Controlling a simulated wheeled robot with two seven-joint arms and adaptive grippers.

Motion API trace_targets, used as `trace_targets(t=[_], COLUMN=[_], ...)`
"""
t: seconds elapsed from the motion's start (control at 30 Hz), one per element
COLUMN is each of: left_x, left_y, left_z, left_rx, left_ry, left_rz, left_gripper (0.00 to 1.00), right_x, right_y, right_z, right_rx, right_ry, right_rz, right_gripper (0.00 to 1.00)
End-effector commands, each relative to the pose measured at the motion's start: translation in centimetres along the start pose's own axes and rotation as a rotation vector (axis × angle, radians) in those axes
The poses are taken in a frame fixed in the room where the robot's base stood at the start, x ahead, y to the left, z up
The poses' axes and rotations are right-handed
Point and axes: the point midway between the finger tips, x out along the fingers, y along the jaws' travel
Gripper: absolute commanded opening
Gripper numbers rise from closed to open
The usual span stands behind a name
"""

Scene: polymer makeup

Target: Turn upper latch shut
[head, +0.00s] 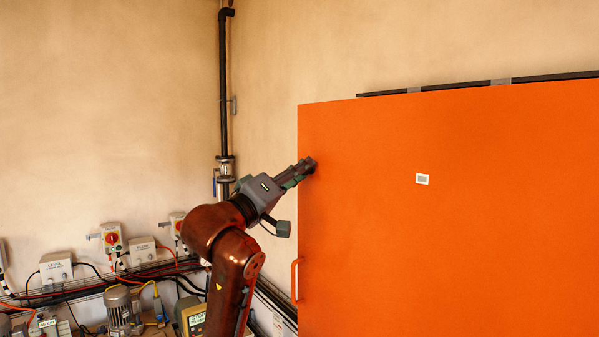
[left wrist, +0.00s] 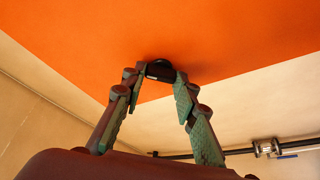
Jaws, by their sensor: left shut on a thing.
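The upper latch is a small dark knob (head: 311,165) near the upper left edge of a large orange door (head: 450,240). In the left wrist view the latch (left wrist: 160,68) shows as a short black piece against the orange face. My left gripper (head: 303,171) is at the latch. In the left wrist view its fingers (left wrist: 158,75) are on either side of the black latch and shut on it. The fingers partly hide the latch, and its exact angle is hard to tell. My right gripper is in neither view.
An orange handle (head: 296,281) is lower on the door's left edge. A dark pipe with a valve (head: 225,165) runs down the wall left of the door. Switch boxes (head: 112,237), cables and a motor (head: 120,308) are at lower left. The wall above is bare.

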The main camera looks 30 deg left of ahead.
Motion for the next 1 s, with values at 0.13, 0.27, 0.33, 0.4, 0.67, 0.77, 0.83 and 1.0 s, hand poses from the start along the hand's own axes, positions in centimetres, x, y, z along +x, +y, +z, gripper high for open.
trace_targets(t=[0.13,0.27,0.33,0.4,0.67,0.77,0.83,1.0], left_x=[0.0,0.1,0.1,0.1,0.1,0.1,0.1,0.1], left_y=[0.3,0.4,0.5,0.5,0.5,0.5,0.5,0.5], left_z=[-0.1,-0.1,-0.1,-0.1,-0.1,-0.2,-0.2,-0.2], left_rx=[-0.131,-0.246,-0.306,-0.367,-0.562,-0.621,-0.655,-0.715], left_ry=[0.0,0.0,-0.001,-0.001,-0.001,-0.002,-0.001,0.0], left_rz=[-0.05,-0.097,-0.122,-0.147,-0.23,-0.255,-0.269,-0.296], left_gripper=[0.03,0.03,0.03,0.03,0.03,0.03,0.03,0.03], right_x=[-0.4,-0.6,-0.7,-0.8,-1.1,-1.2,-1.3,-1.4], right_y=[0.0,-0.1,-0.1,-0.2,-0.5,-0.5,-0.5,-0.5], right_z=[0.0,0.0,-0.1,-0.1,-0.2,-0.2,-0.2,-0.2], right_rx=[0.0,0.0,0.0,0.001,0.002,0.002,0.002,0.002], right_ry=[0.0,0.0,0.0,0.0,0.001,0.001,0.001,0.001], right_rz=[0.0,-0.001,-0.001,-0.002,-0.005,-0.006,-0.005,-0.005], right_gripper=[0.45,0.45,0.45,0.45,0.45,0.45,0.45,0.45])
